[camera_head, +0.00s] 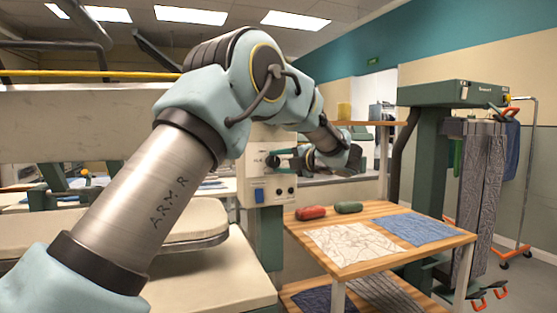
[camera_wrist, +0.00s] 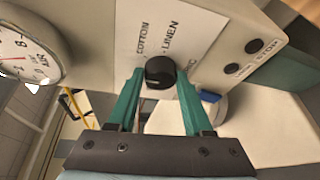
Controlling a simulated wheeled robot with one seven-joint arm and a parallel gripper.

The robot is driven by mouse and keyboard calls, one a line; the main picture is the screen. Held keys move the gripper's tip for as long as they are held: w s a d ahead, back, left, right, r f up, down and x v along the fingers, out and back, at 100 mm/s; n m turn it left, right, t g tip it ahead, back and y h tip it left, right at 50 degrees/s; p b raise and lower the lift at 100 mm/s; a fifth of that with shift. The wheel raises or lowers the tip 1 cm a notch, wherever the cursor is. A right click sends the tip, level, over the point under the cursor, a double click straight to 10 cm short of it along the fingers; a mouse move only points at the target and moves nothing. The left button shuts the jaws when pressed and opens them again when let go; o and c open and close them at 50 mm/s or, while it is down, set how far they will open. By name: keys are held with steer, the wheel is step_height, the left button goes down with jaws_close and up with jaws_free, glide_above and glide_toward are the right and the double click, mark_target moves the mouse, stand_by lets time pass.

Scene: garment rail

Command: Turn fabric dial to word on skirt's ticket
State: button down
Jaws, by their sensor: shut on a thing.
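The fabric dial (camera_wrist: 160,72) is a round black knob on a pale control panel, with COTTON and LINEN printed around it. Another word to its right is partly covered by a finger. The dial's pointer cannot be made out. My gripper (camera_wrist: 160,78) has its green fingers on either side of the knob, shut on it. In the head view my gripper (camera_head: 285,162) reaches left to the control box (camera_head: 257,148), and the knob is hard to make out. Grey pleated garments (camera_head: 482,180) hang at the right; I cannot tell whether one is the skirt. No readable ticket shows.
A round gauge (camera_wrist: 28,45) is left of the dial, and two black buttons (camera_wrist: 245,58) are right of it. A wooden table (camera_head: 455,238) below holds white cloth (camera_head: 350,240), blue cloth (camera_head: 418,230), a red item (camera_head: 311,212) and a green item (camera_head: 349,207). A padded board (camera_head: 150,222) stands left.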

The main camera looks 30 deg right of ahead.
steer(key=m, duration=0.1)
steer(key=m+t, duration=0.1)
steer(key=m, duration=0.1)
steer(key=shift+d+f+y, duration=0.1)
steer(key=shift+f+y, duration=0.2)
steer(key=shift+y, duration=0.1)
steer(key=m+t, duration=0.1)
steer(key=m, duration=0.1)
steer(key=m+t+b, duration=0.1)
steer(key=m, duration=0.1)
steer(key=shift+f+m+b, duration=0.2)
steer(key=shift+m+b, duration=0.1)
steer(key=shift+m, duration=0.1)
steer(key=m+t, duration=0.1)
steer(key=m, duration=0.1)
steer(key=m+t+h+b, duration=0.1)
steer(key=m, duration=0.2)
steer(key=shift+f, duration=0.15)
steer(key=shift+a+f+m+t+h+b, duration=0.15)
steer(key=shift+m+h, duration=0.25)
steer(key=shift+m, duration=0.5)
steer(key=shift+a+r+m+t+h+b, duration=0.1)
steer(key=shift+m+t+h, duration=0.25)
steer(key=shift+m, duration=0.55)
steer(key=shift+a+f+m+t+h+b, duration=0.1)
steer(key=shift+m+h, duration=0.35)
steer(key=shift+m, duration=0.45)
steer(key=shift+c, duration=1.6)
jaws_free()
